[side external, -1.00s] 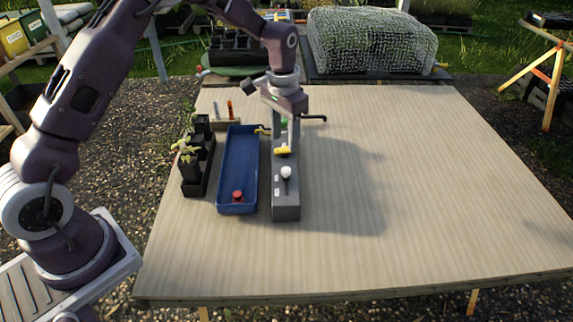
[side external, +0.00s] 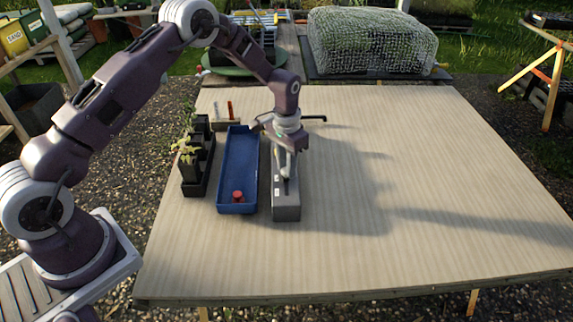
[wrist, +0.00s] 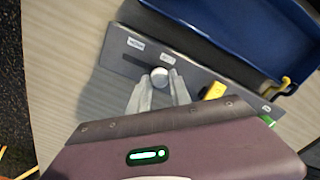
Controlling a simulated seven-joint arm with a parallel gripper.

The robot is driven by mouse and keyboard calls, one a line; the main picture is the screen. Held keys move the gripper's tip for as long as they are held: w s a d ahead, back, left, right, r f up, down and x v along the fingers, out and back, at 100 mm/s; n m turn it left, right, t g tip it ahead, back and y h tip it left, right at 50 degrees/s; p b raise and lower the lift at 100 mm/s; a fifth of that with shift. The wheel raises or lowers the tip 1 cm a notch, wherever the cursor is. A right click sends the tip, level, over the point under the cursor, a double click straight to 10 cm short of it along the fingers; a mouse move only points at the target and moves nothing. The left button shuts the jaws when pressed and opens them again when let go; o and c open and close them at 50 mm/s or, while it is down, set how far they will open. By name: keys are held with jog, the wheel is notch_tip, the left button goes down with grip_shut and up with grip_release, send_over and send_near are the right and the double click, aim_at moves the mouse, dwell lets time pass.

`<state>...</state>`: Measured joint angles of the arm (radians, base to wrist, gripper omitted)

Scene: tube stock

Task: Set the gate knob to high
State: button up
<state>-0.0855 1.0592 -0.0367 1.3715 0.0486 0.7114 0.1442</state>
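The grey gate box (side external: 286,208) stands on the table, just right of the blue tray. In the wrist view its top face (wrist: 195,68) carries a round pale knob (wrist: 159,76) and two small white labels (wrist: 136,43), too blurred to read. The knob sits closer to the right-hand label (wrist: 167,58). My gripper (wrist: 160,82) points down at the box, its two pale fingers apart on either side of the knob. I cannot tell if they touch it. In the side view my gripper (side external: 287,170) hides the knob.
The blue tray (side external: 238,165) holds a red piece (side external: 238,196) at its near end. Black plant pots (side external: 196,170) stand left of it. A yellow part (wrist: 214,91) lies farther along the box. The table's right side (side external: 440,180) is clear.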

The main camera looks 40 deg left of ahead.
grip_shut()
dwell(1.0)
jog(key=shift+s+d, duration=1.95)
jog(key=shift+d, duration=0.05)
jog(key=o, duration=0.7)
grip_release()
jog(key=shift+o, duration=0.3)
jog(key=shift+r, duration=0.15)
notch_tip(320, 180, up, 7)
